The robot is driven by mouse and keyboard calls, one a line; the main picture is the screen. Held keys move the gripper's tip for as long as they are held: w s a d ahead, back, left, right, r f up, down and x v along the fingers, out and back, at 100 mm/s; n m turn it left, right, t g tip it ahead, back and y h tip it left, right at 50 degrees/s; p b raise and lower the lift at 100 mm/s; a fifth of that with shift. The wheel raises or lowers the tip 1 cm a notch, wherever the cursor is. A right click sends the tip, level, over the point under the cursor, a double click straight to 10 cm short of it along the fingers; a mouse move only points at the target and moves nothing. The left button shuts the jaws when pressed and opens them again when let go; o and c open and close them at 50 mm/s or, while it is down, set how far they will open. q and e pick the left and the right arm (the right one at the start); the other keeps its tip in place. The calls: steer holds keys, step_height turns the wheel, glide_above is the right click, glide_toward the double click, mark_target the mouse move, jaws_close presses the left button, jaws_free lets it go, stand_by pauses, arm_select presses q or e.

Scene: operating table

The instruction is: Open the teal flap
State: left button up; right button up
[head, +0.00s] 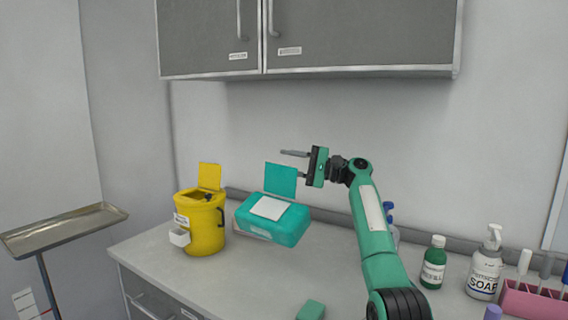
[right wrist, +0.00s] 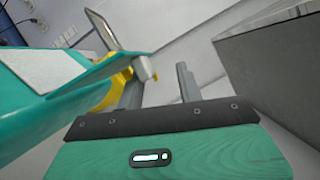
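The teal box (head: 272,224) with a white label on top stands on the counter. Its teal flap (head: 281,180) stands raised, close to upright, at the back edge of the box. In the right wrist view the box (right wrist: 18,95) fills the left side, and the flap (right wrist: 95,76) shows nearly edge-on near the fingers. My right gripper (head: 290,164) is at the upper right edge of the flap, with its fingers apart and nothing clearly held between them. Whether a finger touches the flap cannot be told. My left gripper is not in view.
A yellow bin (head: 205,229) with a raised lid stands left of the box. A green bottle (head: 433,264), a soap bottle (head: 486,265) and a pink rack (head: 530,302) are at right. Grey cabinets (head: 360,35) hang above. A metal tray (head: 62,229) stands at far left.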

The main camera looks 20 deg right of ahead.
steer(key=v, duration=1.4)
steer(key=shift+b, duration=0.4)
stand_by(0.4)
steer(key=shift+s+f, duration=0.1)
steer(key=shift+a, duration=0.1)
stand_by(0.5)
